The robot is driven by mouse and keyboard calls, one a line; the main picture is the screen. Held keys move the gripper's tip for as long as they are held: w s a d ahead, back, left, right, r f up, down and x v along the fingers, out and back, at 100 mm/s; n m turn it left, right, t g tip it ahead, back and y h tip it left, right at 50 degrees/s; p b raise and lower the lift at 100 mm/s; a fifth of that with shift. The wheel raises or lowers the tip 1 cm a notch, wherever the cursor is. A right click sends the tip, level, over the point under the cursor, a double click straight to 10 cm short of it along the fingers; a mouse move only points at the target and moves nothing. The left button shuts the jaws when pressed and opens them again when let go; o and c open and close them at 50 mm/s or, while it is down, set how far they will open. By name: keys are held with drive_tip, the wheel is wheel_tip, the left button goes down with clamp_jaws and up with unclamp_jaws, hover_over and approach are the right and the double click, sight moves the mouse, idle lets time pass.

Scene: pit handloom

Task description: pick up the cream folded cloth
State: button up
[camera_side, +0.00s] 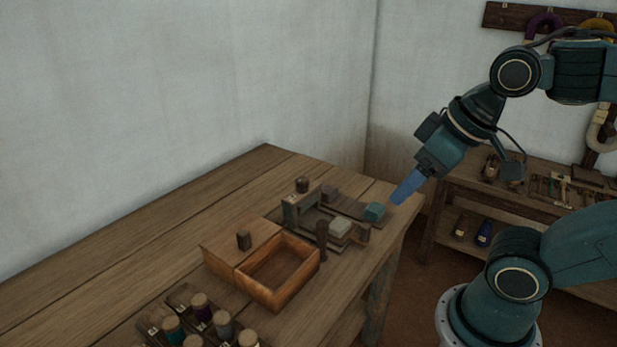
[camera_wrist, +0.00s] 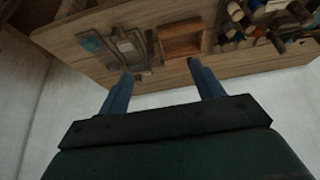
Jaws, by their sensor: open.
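A pale greyish-cream block (camera_side: 340,226), which looks like the cream folded cloth, rests in a small wooden frame (camera_side: 296,214) near the right edge of the bench. In the wrist view a pale patch (camera_wrist: 126,46) in that frame seems to be the same thing, too small to be sure. My gripper (camera_side: 396,201) is open and empty, above and to the right of the cloth in the side view. In the wrist view its two blue fingers stand well apart (camera_wrist: 160,68), with bare bench and wall between them.
A teal block (camera_side: 374,211) lies beside the frame, close to my gripper in the side view. A dark upright peg (camera_side: 322,238) and an open wooden box (camera_side: 262,289) stand near the cloth. Several thread spools (camera_side: 222,325) sit at the front. The bench's back left (camera_side: 130,250) is clear.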

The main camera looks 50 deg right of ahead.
drive_tip(key=shift+w, duration=0.1)
drive_tip(key=n+g, duration=0.6)
drive_tip(key=n, duration=1.2)
hover_over(340, 223)
wheel_tip(340, 223, down, 13)
drive_tip(key=shift+a+f, duration=0.15)
drive_tip(key=shift+f, duration=2.1)
drive_tip(key=shift+a+f, duration=0.1)
drive_tip(key=shift+f, duration=2.1)
drive_tip(key=shift+f, duration=0.1)
drive_tip(key=shift+d+f, duration=0.15)
drive_tip(key=shift+f, duration=2.35)
